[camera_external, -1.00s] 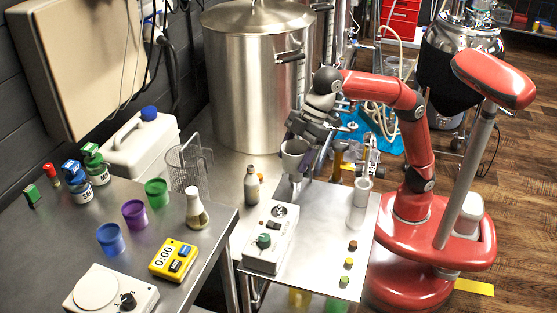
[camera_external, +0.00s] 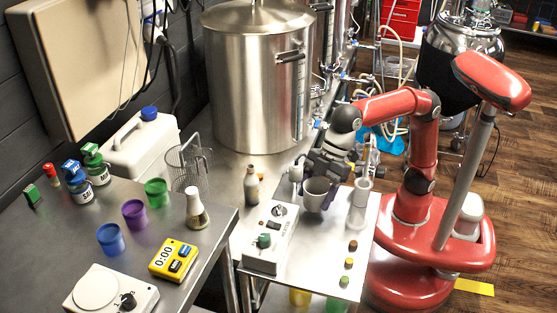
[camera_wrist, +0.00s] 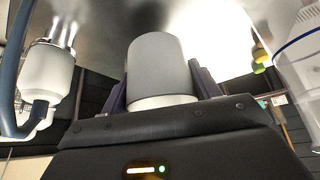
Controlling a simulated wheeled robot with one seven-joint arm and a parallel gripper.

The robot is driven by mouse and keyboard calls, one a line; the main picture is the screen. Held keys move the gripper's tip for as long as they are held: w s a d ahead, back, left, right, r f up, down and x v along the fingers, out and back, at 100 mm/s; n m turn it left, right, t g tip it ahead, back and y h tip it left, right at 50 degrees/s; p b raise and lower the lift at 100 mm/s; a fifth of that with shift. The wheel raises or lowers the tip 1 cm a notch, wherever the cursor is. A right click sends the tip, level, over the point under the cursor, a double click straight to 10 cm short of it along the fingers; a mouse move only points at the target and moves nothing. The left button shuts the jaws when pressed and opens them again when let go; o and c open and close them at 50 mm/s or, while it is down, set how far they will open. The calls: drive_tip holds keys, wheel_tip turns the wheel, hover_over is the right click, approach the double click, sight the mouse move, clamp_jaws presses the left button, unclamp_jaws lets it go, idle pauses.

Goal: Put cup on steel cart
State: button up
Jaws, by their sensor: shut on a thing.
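A grey-white cup (camera_external: 314,196) is upright over the back part of the steel cart (camera_external: 316,262). I cannot tell whether its base touches the cart top. My gripper (camera_external: 326,193) is shut on the cup, with purple fingers at its sides. In the wrist view the cup (camera_wrist: 160,68) sits between the two fingers, and my gripper (camera_wrist: 161,88) fills the lower part of the picture.
On the cart, a clear cylinder (camera_external: 359,205) stands close to the right of the cup. A white stirrer box (camera_external: 268,250) is to the left. Small coloured stoppers (camera_external: 348,263) line the right edge. The front middle of the cart is clear.

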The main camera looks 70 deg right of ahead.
wheel_tip(320, 180, down, 2)
drive_tip(key=shift+f, duration=0.25)
drive_tip(key=o, duration=1)
drive_tip(key=p+v, duration=0.1)
drive_tip(key=v, duration=1.1)
